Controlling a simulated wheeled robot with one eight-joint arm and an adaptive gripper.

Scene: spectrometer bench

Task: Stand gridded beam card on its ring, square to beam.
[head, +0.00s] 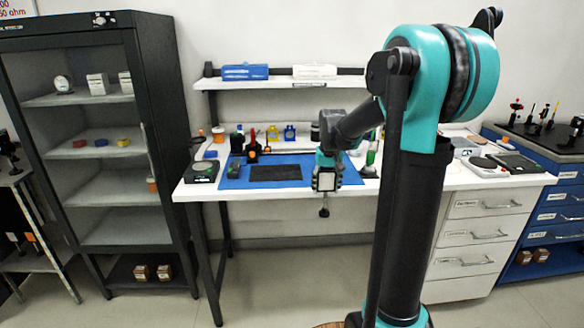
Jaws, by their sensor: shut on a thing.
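My gripper (326,188) hangs just in front of the bench's front edge, at the right end of the blue mat. It is shut on a small pale square piece in a dark frame (326,180), which looks like the beam card. Its grid is too small to make out. A thin dark stem with a dark foot (324,212) shows below it, under the bench-top level; I cannot tell whether it belongs to the card. The blue mat (234,181) lies on the bench with a black plate (275,173) on it. I cannot make out the ring.
The white bench (196,190) carries a dark scale-like device (202,171) at left and several small bottles and mounts along the back. A shelf (290,83) runs above. A black cabinet (140,110) stands left; white drawers (487,232) are right.

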